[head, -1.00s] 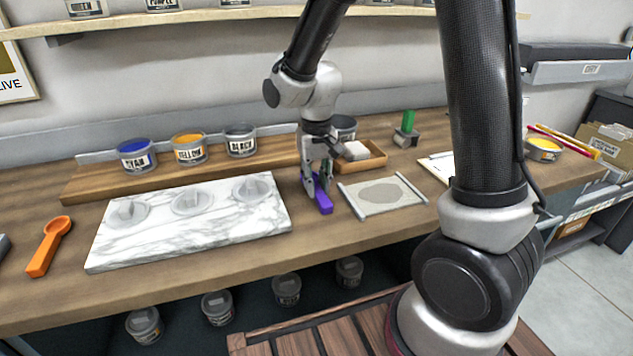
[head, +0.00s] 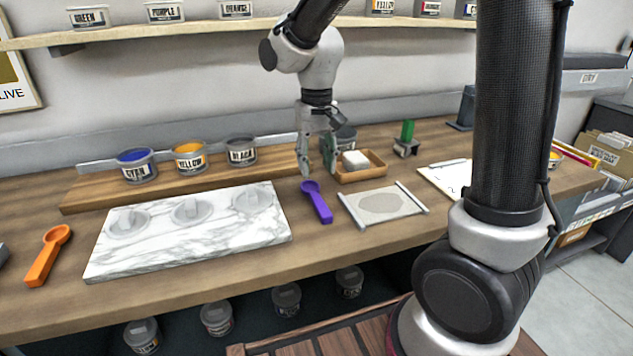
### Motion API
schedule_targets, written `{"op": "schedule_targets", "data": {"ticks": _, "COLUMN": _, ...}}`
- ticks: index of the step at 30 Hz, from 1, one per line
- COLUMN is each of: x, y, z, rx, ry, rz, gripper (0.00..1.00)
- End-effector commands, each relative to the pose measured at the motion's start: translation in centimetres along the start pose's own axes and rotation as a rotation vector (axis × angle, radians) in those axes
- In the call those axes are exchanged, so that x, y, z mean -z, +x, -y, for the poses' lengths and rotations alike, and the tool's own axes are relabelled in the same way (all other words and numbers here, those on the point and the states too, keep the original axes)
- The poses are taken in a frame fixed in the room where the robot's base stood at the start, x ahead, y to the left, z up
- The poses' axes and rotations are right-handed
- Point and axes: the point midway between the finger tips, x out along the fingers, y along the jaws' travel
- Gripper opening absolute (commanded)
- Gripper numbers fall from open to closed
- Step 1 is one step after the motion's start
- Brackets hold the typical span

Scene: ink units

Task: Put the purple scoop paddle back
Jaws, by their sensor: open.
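The purple scoop paddle (head: 318,203) lies on the wooden bench between the marble slab (head: 190,230) and a small framed sheet. Its round bowl end points to the back and its handle to the front. My gripper (head: 319,174) is open and empty. It points down just behind and above the paddle's bowl end, apart from it as far as I can see. An orange scoop paddle (head: 48,256) lies on the bench left of the slab.
A wooden tray (head: 372,171) with a white block is right of my gripper, with a dark tin behind. A green-handled tool (head: 406,140) stands further right.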

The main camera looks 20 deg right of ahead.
Motion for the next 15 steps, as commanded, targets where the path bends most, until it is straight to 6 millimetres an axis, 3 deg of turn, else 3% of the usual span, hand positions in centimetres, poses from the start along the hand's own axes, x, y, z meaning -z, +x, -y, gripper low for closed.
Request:
{"op": "schedule_targets", "data": {"ticks": 6, "x": 0.0, "y": -3.1, "z": 0.0, "rx": 0.001, "ry": 0.000, "rz": -0.002, "gripper": 0.43}}
{"op": "schedule_targets", "data": {"ticks": 12, "x": -0.1, "y": -3.9, "z": -0.2, "rx": 0.001, "ry": 0.001, "rz": -0.002, "gripper": 0.43}}
{"op": "schedule_targets", "data": {"ticks": 15, "x": -1.1, "y": -5.0, "z": -1.6, "rx": 0.010, "ry": 0.003, "rz": -0.027, "gripper": 0.43}}
